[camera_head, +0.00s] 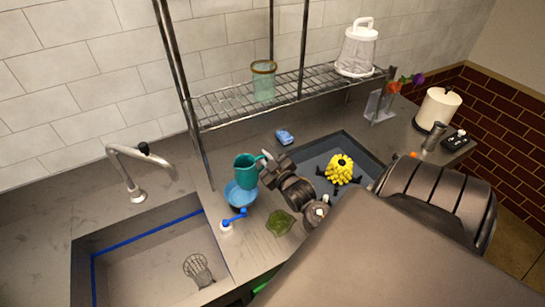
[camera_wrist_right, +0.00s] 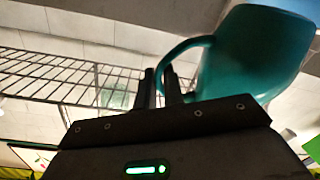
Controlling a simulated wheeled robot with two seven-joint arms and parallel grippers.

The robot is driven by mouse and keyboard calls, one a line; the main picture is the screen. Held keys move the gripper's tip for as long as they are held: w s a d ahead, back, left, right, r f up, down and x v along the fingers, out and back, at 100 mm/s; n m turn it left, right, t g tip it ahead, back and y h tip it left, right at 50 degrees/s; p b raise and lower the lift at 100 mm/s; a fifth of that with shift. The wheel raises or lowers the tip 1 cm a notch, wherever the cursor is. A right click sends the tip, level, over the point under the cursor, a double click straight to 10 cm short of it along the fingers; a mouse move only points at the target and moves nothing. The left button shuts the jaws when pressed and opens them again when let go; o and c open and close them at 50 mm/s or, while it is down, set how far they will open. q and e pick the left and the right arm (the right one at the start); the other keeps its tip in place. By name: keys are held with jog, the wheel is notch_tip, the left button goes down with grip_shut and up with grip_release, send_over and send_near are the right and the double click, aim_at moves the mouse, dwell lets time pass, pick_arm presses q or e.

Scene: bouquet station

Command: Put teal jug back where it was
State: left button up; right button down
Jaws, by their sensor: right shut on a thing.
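The teal jug (camera_head: 246,170) is in the head view, just left of my right gripper (camera_head: 268,162), near a blue bowl (camera_head: 240,196) on the counter. The gripper is shut on the jug's handle. In the right wrist view the jug (camera_wrist_right: 255,50) fills the upper right, and its curved handle passes between the fingers (camera_wrist_right: 160,85). The jug overlaps the bowl's back edge in the head view; I cannot tell whether it touches it. My left gripper is not in view.
A sink (camera_head: 150,262) with a faucet (camera_head: 133,170) lies left. A wire shelf (camera_head: 225,112) behind holds a greenish glass (camera_head: 263,83) and a white lantern (camera_head: 357,50). A blue-topped bottle (camera_head: 228,228) and green dish (camera_head: 280,222) stand in front. Yellow flowers (camera_head: 340,167) sit in a dark basin (camera_head: 312,160).

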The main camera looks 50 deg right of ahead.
jog(key=a+r+n+y+b, duration=0.1)
jog(key=a+b, duration=0.3)
jog(key=a, duration=0.8)
jog(key=s+a+r+n+y+b, duration=0.1)
jog(key=a+b, duration=0.4)
jog(key=a, duration=0.6)
notch_tip(320, 180, up, 3)
jog(key=n+y, duration=0.1)
jog(key=y, duration=0.1)
jog(key=shift+s+a+t+y, duration=0.15)
jog(key=shift+a+t+y, duration=0.15)
jog(key=shift+a+y, duration=0.1)
